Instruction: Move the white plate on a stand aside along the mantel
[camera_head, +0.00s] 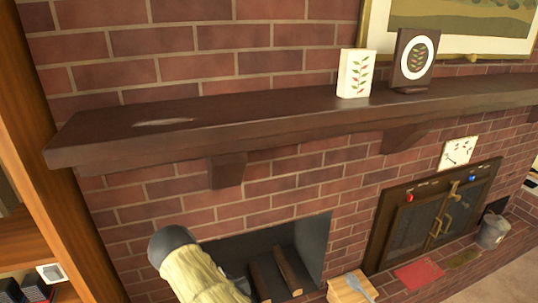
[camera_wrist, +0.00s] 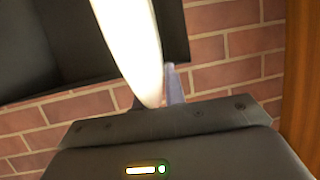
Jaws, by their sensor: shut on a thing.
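In the wrist view a white, smooth, rounded thing (camera_wrist: 128,40) stands edge-on between the jaws of my gripper (camera_wrist: 168,88). It looks like the rim of the white plate, but its face and any stand are out of sight. My gripper is shut on it, with red brick and a dark recess behind. In the head view neither my gripper nor a held plate shows; only part of my arm shows at the bottom. The dark wooden mantel (camera_head: 110,128) runs across the brick wall. A pale, thin oval patch (camera_head: 165,122) lies on its left part; I cannot tell what it is.
A white block with a leaf pattern (camera_head: 355,73) and a dark plaque with a white leaf-patterned disc (camera_head: 416,60) stand on the mantel right of centre. The mantel's left half is otherwise clear. A framed picture (camera_head: 455,47) hangs behind. A wooden bookcase (camera_head: 45,150) borders the left.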

